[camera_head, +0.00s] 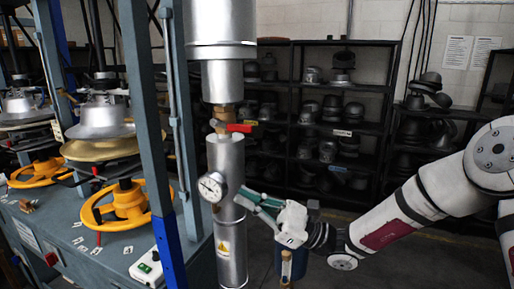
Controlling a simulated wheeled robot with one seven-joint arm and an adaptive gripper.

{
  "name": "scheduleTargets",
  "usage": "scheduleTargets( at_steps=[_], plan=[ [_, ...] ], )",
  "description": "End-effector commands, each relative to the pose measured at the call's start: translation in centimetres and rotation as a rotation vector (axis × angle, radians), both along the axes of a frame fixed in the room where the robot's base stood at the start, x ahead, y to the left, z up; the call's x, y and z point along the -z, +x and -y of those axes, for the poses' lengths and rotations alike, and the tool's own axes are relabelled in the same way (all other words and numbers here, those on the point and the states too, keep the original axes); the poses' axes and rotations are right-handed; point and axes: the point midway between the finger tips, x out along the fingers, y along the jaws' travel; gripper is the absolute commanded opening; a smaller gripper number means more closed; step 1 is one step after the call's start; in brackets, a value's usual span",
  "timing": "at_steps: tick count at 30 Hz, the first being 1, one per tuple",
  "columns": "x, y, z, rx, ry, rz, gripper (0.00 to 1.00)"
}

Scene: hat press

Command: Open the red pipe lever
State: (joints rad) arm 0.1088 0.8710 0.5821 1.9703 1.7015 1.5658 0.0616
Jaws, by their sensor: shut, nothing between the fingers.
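The red pipe lever (239,128) is a short red handle on a brass valve (221,119) in the vertical silver pipe (227,158). The lever points roughly sideways, to the right of the valve. My gripper (242,199) has teal fingers and a white body. It is shut and empty. Its fingertips point left, below the lever, and sit by the right edge of the pipe near the gauge. Whether they touch the pipe cannot be told. The lever is in full view and apart from my gripper.
A round pressure gauge (212,187) sticks out from the pipe, left of my fingertips. A blue-grey press frame (147,110) with yellow handwheels (130,204) stands at left. Dark shelves (290,90) of hat forms stand behind. The space right of the lever looks clear.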

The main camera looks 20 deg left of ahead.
Motion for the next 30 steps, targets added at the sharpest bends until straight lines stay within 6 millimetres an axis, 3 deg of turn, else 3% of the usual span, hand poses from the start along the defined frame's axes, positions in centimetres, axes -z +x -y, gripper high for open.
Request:
scheduleTargets(
  at_steps=[4,10,24,30],
  plan=[
    [-1.4,3.4,1.9,0.055,0.180,-0.169,0.00],
    [-2.2,5.0,2.7,0.077,0.260,-0.233,0.00],
    [-7.1,5.2,-2.7,0.075,0.256,-0.228,0.00],
    [-8.3,5.4,-4.1,0.077,0.255,-0.229,0.00]
  ],
)
